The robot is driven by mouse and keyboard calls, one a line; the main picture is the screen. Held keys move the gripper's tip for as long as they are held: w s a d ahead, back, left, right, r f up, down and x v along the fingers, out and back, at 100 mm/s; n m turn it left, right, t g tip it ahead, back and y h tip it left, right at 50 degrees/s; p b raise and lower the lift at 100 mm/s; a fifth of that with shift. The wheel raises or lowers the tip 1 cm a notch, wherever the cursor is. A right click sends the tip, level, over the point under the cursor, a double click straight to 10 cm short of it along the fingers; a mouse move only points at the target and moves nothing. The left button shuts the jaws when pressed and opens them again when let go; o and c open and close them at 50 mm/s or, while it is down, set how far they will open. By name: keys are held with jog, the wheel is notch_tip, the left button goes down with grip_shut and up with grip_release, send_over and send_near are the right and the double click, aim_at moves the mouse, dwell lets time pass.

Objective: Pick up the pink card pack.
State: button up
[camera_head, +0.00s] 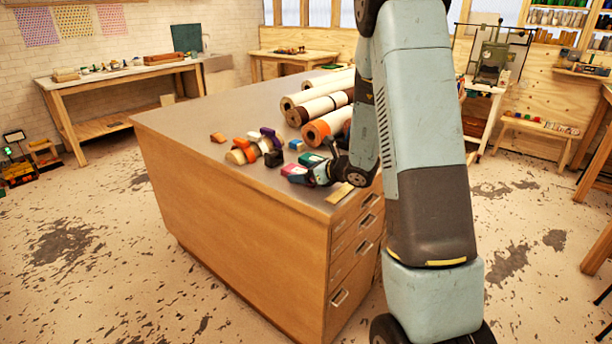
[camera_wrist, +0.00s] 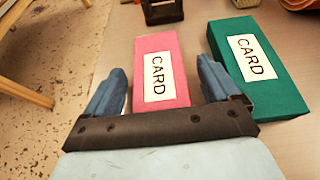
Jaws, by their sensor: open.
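The pink card pack (camera_wrist: 160,58) lies on the grey tabletop with a white label reading CARD. In the wrist view my gripper (camera_wrist: 160,85) is open, with one blue-grey finger on each side of the pack. The pack's near end is hidden behind the gripper's dark bar. I cannot tell whether either finger touches it. In the head view the pink pack (camera_head: 294,170) shows near the counter's edge, just left of my gripper (camera_head: 312,179), which is partly hidden by my arm.
A green card pack (camera_wrist: 258,68) lies close to the right finger. A dark object (camera_wrist: 162,10) stands beyond the pink pack. Several rolls (camera_head: 322,103) lie farther back on the counter (camera_head: 190,115). Small coloured items, including an orange block (camera_head: 217,137), lie left of the packs.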

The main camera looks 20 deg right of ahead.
jog(key=c, duration=1.1)
jog(key=shift+c, duration=0.2)
